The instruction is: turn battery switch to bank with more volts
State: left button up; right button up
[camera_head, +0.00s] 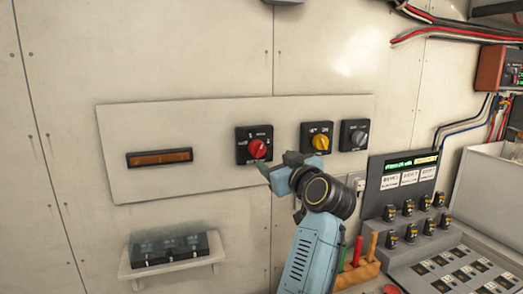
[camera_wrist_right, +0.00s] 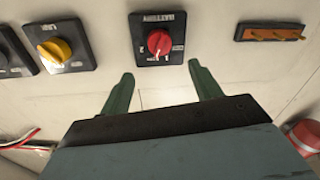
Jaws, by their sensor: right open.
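The battery switch, a red knob (camera_head: 257,148) on a black square plate, is mounted on the pale wall panel. The red knob also shows in the right wrist view (camera_wrist_right: 159,43), where the plate appears upside down with small "1" and "2" marks. My right gripper (camera_head: 264,168) is just below and in front of the knob in the head view. In the wrist view its two green fingers (camera_wrist_right: 160,72) are apart and empty, with the knob beyond their tips; I see no contact. A display unit (camera_head: 400,170) with a lit green strip stands at right; its text is too small to read.
A yellow-knob switch (camera_head: 319,142) and a grey-knob switch (camera_head: 355,135) sit right of the red one. An orange-brown strip (camera_head: 160,157) is on the panel's left. Below are a shelf with a clear-covered box (camera_head: 170,248) and upright coloured handles (camera_head: 357,252).

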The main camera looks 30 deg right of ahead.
aim_at(260, 150)
jog(key=w, duration=0.3)
jog(key=w+d+p, duration=0.1)
jog(key=w, duration=0.5)
jog(key=shift+w+d+p, duration=0.3)
jog(key=shift+w, duration=0.1)
jog(key=c, duration=1)
jog(key=shift+o, duration=0.2)
